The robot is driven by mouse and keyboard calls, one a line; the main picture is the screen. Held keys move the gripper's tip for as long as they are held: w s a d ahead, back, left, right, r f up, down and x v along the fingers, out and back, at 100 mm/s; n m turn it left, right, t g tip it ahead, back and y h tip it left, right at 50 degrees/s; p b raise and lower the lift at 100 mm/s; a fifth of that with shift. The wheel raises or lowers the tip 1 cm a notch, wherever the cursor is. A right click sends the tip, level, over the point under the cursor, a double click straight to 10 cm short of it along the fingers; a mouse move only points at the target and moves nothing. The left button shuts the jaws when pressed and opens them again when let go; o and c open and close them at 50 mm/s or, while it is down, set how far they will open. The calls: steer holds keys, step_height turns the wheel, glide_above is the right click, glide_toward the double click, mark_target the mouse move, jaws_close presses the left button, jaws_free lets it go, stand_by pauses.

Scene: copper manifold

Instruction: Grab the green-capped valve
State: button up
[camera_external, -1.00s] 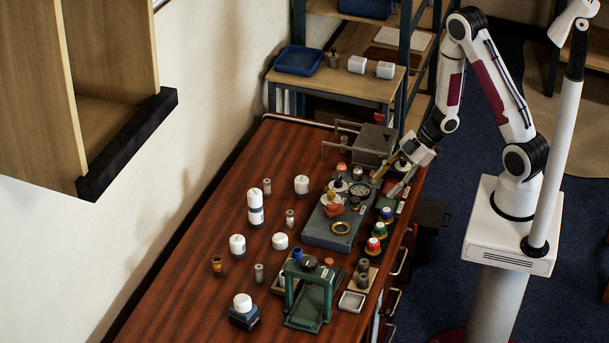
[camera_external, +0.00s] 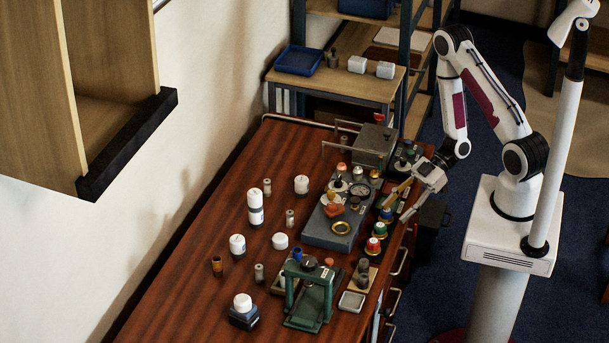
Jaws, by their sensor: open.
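Small capped valves stand in a row along the right edge of the workbench, beside the grey manifold plate (camera_external: 318,232). My gripper (camera_external: 395,212) is open and empty, tilted down to the left. Its fingertips are close to the blue-capped valve, behind and to the right of the green-capped one; contact cannot be told.
The plate carries a round gauge, an orange part (camera_external: 334,209) and a brass ring (camera_external: 341,228). A grey metal box (camera_external: 374,145) stands behind. A green frame (camera_external: 309,292) and a small tray (camera_external: 352,302) stand in front. White jars stand on the left of the bench.

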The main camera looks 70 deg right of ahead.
mark_target(383, 223)
steer(key=shift+a, duration=0.1)
stand_by(0.3)
steer(key=shift+x, duration=1.2)
steer(key=shift+w, duration=0.1)
steer(key=shift+x, duration=2.55)
steer(key=c, duration=1.3)
